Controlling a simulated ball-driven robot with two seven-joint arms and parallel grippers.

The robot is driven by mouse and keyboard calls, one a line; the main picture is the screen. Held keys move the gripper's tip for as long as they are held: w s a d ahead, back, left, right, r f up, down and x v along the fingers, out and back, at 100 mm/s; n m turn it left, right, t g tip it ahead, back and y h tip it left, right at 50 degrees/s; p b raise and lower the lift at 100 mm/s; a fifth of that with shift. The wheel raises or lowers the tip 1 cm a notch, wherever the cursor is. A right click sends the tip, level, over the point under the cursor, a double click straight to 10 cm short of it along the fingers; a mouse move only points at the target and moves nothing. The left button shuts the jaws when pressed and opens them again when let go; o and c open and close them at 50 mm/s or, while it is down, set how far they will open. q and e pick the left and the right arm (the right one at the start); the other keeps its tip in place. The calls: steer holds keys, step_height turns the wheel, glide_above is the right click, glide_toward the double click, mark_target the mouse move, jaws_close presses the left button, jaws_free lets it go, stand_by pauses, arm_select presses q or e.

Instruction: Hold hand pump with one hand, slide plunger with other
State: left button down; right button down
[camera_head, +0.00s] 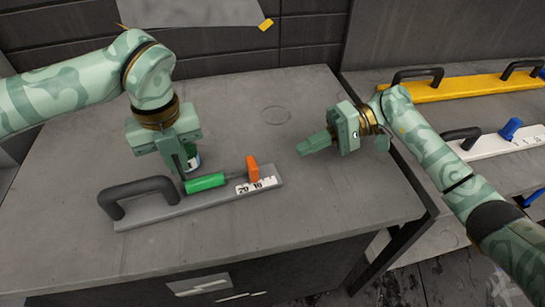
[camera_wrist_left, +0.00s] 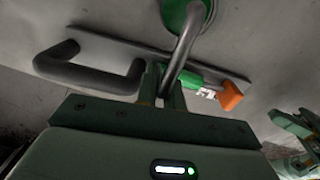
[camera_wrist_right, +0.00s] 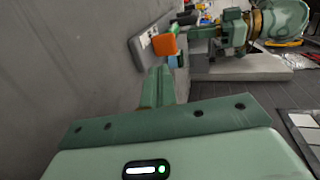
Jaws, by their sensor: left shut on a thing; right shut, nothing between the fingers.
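A grey board (camera_head: 150,217) with a black handle (camera_head: 140,190) lies on the worktop. On it are a green cylinder (camera_head: 206,182) and, to its right, an upright orange block (camera_head: 252,168) behind a white numbered strip. My left gripper (camera_head: 182,172) is shut above the board, beside the cylinder's left end.
At the right are a yellow board (camera_head: 450,89) with black handles and a white board (camera_head: 490,147) with a blue knob. The worktop between them is mostly clear.

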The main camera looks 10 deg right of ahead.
mark_target(256, 164)
steer(key=x, duration=0.5)
steer(key=r+x, duration=0.1)
steer(key=x, duration=0.1)
steer(key=shift+s+a+f, duration=0.1)
steer(key=shift+a, duration=0.55)
steer(key=shift+s+a, duration=0.1)
steer(key=shift+a, duration=0.85)
steer(key=shift+s+a, duration=0.15)
steer(key=shift+a, duration=0.75)
steer(key=shift+d, duration=0.1)
steer(key=shift+d, duration=0.35)
steer(key=v, duration=1.3)
steer(key=shift+w+d+f, duration=0.2)
steer(key=shift+d+f, duration=0.05)
steer(key=shift+f, duration=0.1)
